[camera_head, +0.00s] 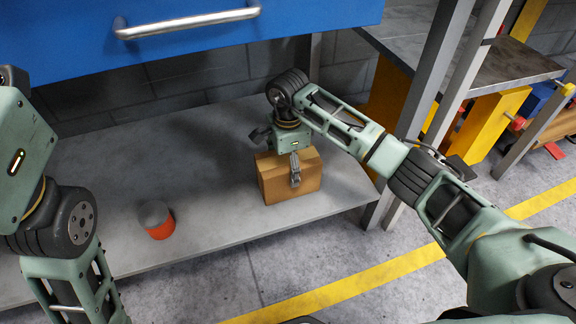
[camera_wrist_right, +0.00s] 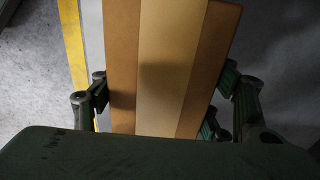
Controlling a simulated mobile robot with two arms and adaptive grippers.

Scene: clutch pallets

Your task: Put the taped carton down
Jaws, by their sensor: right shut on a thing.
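The taped carton (camera_head: 291,185) is a small brown box at the right part of the grey lower shelf (camera_head: 220,226) in the head view. My right gripper (camera_head: 294,170) comes down on it from above and is shut on it, one finger showing on its front face. In the right wrist view the carton (camera_wrist_right: 125,60) fills the middle, with a paler tape strip (camera_wrist_right: 171,60) along its top, between the two fingers. The carton looks upright and at shelf level; I cannot tell whether its base touches. My left arm is at the left edge, its fingers out of view.
A red can with a dark grey top (camera_head: 158,222) stands on the shelf, left of the carton. A blue drawer front with a metal handle (camera_head: 186,22) overhangs the shelf. Grey posts (camera_head: 425,100) stand at the shelf's right end. The shelf between can and carton is clear.

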